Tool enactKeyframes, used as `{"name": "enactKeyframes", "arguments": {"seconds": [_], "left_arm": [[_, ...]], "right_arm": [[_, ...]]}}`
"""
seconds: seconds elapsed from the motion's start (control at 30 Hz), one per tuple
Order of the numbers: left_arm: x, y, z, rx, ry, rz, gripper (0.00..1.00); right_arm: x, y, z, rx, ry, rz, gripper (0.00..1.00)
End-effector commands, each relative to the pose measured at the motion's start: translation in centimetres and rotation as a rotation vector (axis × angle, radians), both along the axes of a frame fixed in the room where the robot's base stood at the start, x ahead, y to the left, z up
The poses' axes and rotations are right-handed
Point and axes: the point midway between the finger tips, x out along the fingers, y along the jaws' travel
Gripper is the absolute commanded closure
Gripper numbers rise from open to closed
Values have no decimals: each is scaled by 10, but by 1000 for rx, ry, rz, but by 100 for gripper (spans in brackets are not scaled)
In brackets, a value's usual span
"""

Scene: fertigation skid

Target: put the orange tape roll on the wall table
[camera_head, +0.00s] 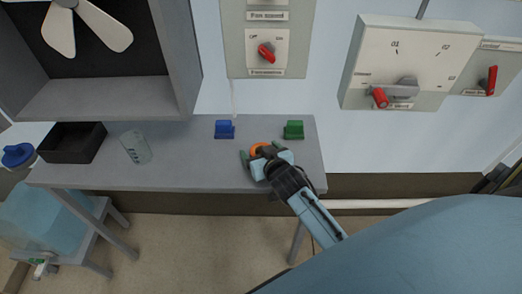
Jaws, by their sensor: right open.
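The orange tape roll (258,149) is on the wall table (185,171), near its right end. Only part of it shows, because my right gripper (261,155) covers the rest. My right gripper is open over the near side of the roll, with its arm coming in from the lower right. I cannot tell whether its fingers touch the roll. My left gripper is not in view.
On the table stand a black tray (72,143), a clear cup (135,147), a blue clamp-like item (224,129) and a green one (294,130). A fan housing (105,102) overhangs the left part. Switch panels (267,40) are on the wall behind. The table's middle front is clear.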

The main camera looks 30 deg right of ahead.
Motion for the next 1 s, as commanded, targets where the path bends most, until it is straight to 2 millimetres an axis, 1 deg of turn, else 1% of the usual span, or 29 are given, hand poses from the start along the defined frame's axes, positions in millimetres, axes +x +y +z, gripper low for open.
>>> {"name": "enactKeyframes", "arguments": {"seconds": [0.1, 0.17, 0.27, 0.5, 0.6, 0.7, 0.83, 1.0], "left_arm": [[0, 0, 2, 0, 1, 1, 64], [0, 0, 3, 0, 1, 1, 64], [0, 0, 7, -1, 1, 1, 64], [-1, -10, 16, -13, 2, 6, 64], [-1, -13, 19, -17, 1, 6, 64], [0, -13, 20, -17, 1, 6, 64], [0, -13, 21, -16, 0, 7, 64], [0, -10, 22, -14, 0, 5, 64]], "right_arm": [[-1, 0, 4, 0, -1, 0, 19], [-6, 1, 5, 0, 0, 0, 19], [-21, 3, 11, 1, 2, 0, 19], [-68, 11, 31, 1, 2, 0, 19], [-85, 13, 39, 1, 1, -1, 19], [-98, 15, 43, 1, 1, 0, 19], [-107, 17, 47, 0, 0, -1, 19], [-110, 17, 49, -1, -1, -1, 19]]}}
